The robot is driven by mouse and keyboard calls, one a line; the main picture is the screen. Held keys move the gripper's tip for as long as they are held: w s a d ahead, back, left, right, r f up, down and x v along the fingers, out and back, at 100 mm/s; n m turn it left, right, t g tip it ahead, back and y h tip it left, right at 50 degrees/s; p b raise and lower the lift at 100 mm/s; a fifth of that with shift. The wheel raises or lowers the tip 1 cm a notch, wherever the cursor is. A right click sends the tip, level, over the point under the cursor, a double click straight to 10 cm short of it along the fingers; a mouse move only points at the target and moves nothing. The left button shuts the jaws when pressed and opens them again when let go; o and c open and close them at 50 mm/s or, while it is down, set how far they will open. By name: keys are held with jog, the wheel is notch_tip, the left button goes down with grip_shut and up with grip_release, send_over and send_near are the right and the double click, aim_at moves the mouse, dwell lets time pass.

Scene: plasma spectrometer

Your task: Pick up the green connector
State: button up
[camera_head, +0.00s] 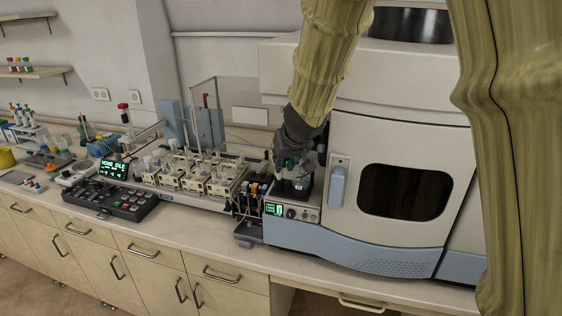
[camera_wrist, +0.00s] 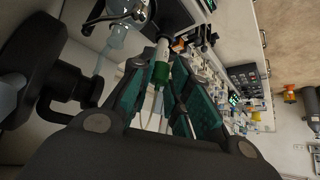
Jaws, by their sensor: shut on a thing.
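The green connector (camera_wrist: 160,74) shows in the wrist view between the tips of my gripper (camera_wrist: 165,85). It has a green body with a white part above it and a thin pale tube below. My gripper has teal-padded fingers and is shut on the connector. In the head view my gripper (camera_head: 290,160) is low in front of the large white spectrometer, above its small front unit with a green display. The connector cannot be made out in the head view. I cannot tell whether it is still touching anything at its white end.
The white spectrometer (camera_head: 385,130) with a dark window stands to the right. A pump unit with a green display (camera_head: 275,209) is just below my gripper. Sample racks (camera_head: 190,178) and a black control box (camera_head: 110,200) are to the left. The counter's front strip (camera_head: 150,228) is clear.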

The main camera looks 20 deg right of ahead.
jog(key=s+p, duration=0.2)
jog(key=s, duration=1.3)
dwell(0.3)
jog(key=shift+s+r+p, duration=0.1)
jog(key=shift+r+p, duration=0.1)
jog(key=shift+p, duration=0.25)
jog(key=shift+r+p, duration=0.4)
jog(key=shift+p, duration=0.1)
jog(key=shift+r, duration=0.1)
